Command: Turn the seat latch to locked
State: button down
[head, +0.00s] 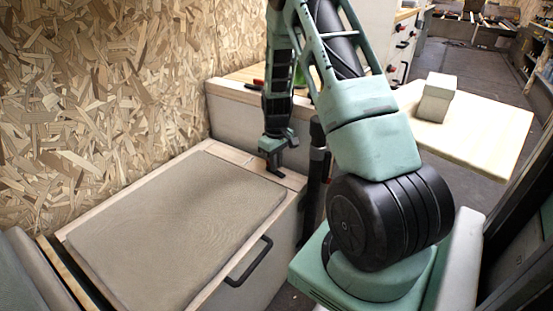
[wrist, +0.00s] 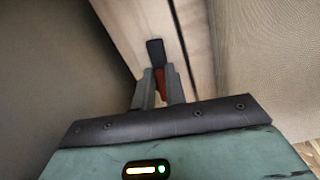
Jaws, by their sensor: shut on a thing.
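The seat latch (wrist: 156,52) shows in the wrist view as a dark lever on a pale wooden strip, with a red part below it between the fingers. My gripper (wrist: 160,76) is shut on the latch, one finger on each side. In the head view my gripper (head: 272,162) reaches down to the wooden rim at the back right corner of the seat box. There my fingers mostly hide the latch, and I cannot tell its exact angle.
A beige cushion (head: 175,225) lies on the seat box, which has a black handle (head: 248,262) on its front. A chipboard wall (head: 100,80) stands behind it. A pale table (head: 485,125) with a small block (head: 436,97) is at the right.

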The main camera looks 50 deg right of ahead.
jog(key=m+p, duration=0.3)
jog(key=shift+a+r, duration=0.25)
jog(key=shift+a, duration=0.05)
jog(key=m+p, duration=0.2)
jog(key=m, duration=0.1)
jog(key=m+p, duration=0.2)
jog(key=shift+w+a, duration=0.25)
jog(key=shift+a, duration=0.1)
jog(key=m+p, duration=0.1)
jog(key=m, duration=0.1)
jog(key=m+p, duration=0.2)
jog(key=shift+w+a+f, duration=0.1)
jog(key=shift+w+a, duration=0.05)
jog(key=shift+w, duration=0.2)
jog(key=shift+w+a+f+m+p, duration=0.15)
jog(key=shift+m+p, duration=0.35)
jog(key=shift+m, duration=0.55)
jog(key=shift+w+d+r+m+p, duration=0.15)
jog(key=shift+m+p, duration=0.3)
jog(key=shift+m, duration=0.6)
jog(key=shift+a+f, duration=0.1)
jog(key=shift+f, duration=0.05)
jog(key=c, duration=1.4)
grip_release()
jog(key=shift+c, duration=0.2)
